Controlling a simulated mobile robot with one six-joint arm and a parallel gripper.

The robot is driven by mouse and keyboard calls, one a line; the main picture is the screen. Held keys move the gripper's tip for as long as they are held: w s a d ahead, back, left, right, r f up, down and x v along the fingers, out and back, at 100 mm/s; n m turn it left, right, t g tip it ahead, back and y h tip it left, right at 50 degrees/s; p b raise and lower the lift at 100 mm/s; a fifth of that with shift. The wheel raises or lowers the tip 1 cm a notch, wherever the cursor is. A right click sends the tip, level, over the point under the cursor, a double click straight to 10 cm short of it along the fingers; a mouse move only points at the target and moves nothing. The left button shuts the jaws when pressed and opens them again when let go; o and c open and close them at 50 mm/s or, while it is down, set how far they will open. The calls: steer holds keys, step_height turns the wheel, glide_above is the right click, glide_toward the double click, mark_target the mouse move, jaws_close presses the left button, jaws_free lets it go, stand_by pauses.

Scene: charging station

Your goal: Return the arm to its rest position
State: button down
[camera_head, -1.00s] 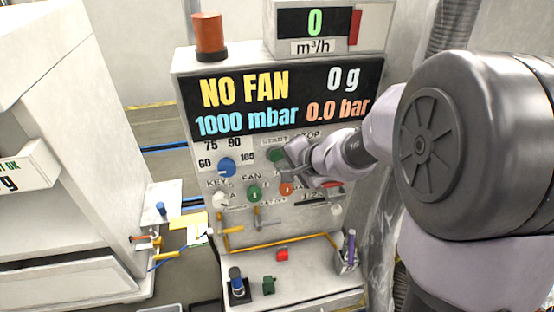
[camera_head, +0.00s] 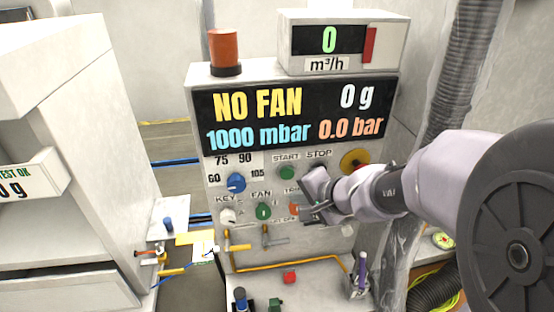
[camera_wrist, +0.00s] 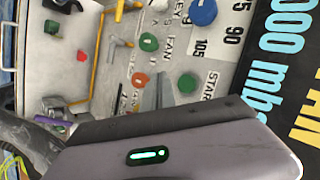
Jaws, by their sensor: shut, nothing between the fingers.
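My gripper (camera_head: 312,209) is at the control panel's front, in front of the lower right knobs. In the wrist view its shut fingers (camera_wrist: 160,92) point towards the panel and hold nothing. My arm reaches in from the right side of the head view. The charging station panel (camera_head: 300,118) shows NO FAN, 0 g, 1000 mbar and 0.0 bar. The green START button (camera_head: 287,172) is left of my wrist. The orange knob (camera_head: 294,209) is right beside the fingers; I cannot tell whether they touch it.
A blue dial (camera_head: 236,183), a green FAN knob (camera_head: 263,211) and brass valves (camera_head: 268,236) are on the panel. A red block (camera_head: 289,277) and a purple-topped tool (camera_head: 362,268) are below. A grey hose (camera_head: 456,80) hangs at right. A white cabinet (camera_head: 60,130) stands at left.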

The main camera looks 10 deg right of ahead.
stand_by(0.4)
steer(key=s+a+f+n+g+b, duration=0.1)
steer(key=s+a+f+n+b, duration=0.25)
steer(key=s, duration=0.55)
steer(key=s+a+n+g+b, duration=0.25)
steer(key=s+a+b, duration=0.3)
steer(key=s, duration=0.35)
steer(key=s+d+f+h+b, duration=0.1)
steer(key=s+d, duration=0.3)
steer(key=s, duration=0.1)
steer(key=shift+d+f+n+h+b, duration=0.3)
steer(key=shift+f+h, duration=0.1)
stand_by(0.8)
